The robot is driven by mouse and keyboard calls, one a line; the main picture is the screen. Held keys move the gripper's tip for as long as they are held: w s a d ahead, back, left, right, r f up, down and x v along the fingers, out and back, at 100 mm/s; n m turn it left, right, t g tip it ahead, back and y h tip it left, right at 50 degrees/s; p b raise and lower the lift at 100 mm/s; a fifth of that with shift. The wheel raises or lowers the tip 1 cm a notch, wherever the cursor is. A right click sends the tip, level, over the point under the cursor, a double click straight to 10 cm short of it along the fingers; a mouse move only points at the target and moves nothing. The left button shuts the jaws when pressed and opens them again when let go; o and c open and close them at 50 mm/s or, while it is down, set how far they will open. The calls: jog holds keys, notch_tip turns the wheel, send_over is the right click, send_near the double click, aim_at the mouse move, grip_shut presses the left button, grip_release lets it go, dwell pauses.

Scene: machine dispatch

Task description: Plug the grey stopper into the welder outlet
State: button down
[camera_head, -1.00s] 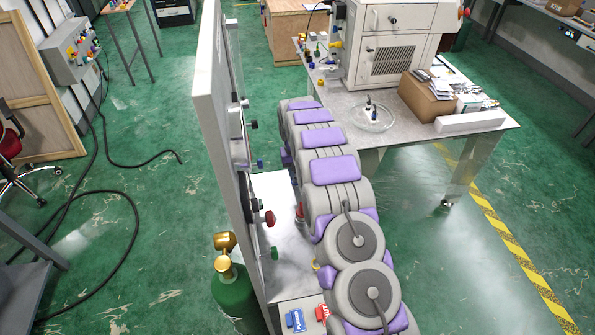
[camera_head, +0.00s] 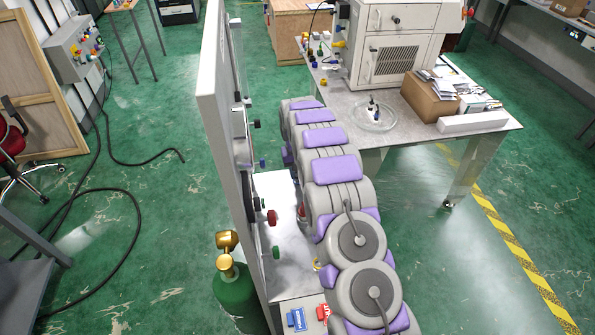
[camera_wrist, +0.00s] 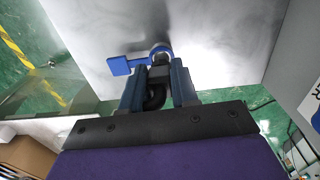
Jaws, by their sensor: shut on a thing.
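In the wrist view my gripper (camera_wrist: 158,86) is shut on a dark grey, curved piece (camera_wrist: 155,96), which looks like the stopper. Its far end meets a blue round fitting (camera_wrist: 160,50) with a flat blue tab (camera_wrist: 120,66) to its left. This may be the welder outlet, on or just in front of a pale grey surface. I cannot tell whether the piece is seated in the ring or only in line with it. In the head view my arm hides the gripper and the held piece.
A tall white panel (camera_head: 212,110) with knobs and a red handle (camera_head: 271,217) stands left of my arm. A green gas cylinder (camera_head: 238,292) is at its foot. A table (camera_head: 400,135) with a box (camera_head: 430,97) and glass dish (camera_head: 374,116) is to the right.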

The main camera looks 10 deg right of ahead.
jog(key=shift+s+f, duration=0.15)
jog(key=shift+f, duration=1.1)
dwell(0.7)
jog(key=c, duration=1)
grip_release()
jog(key=o, duration=0.6)
jog(key=shift+r, duration=0.1)
jog(key=shift+r, duration=0.2)
jog(key=shift+r+p, duration=0.55)
jog(key=shift+r, duration=2.3)
